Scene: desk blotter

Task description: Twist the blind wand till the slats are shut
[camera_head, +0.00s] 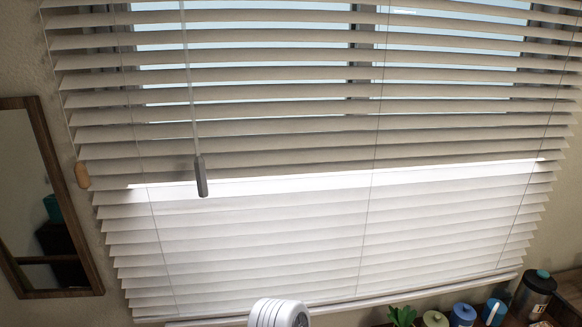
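The blind (300,125) has wide white slats and fills most of the head view. Its slats are tilted open: sky and window frame show through the gaps in the upper half. The lower slats look bright, with no clear view through them. The blind wand (201,176) is a thin clear rod ending in a grey handle, hanging in front of the slats left of centre. Nothing touches it. A white rounded part at the bottom edge appears to be part of my own arm. Neither of my grippers' fingers can be seen.
A wooden tassel (82,175) hangs on a cord at the blind's left edge. A framed mirror (50,200) is on the left wall. A plant (402,316), small blue jars (463,315) and a dark canister (534,292) stand at the lower right. The space before the wand looks clear.

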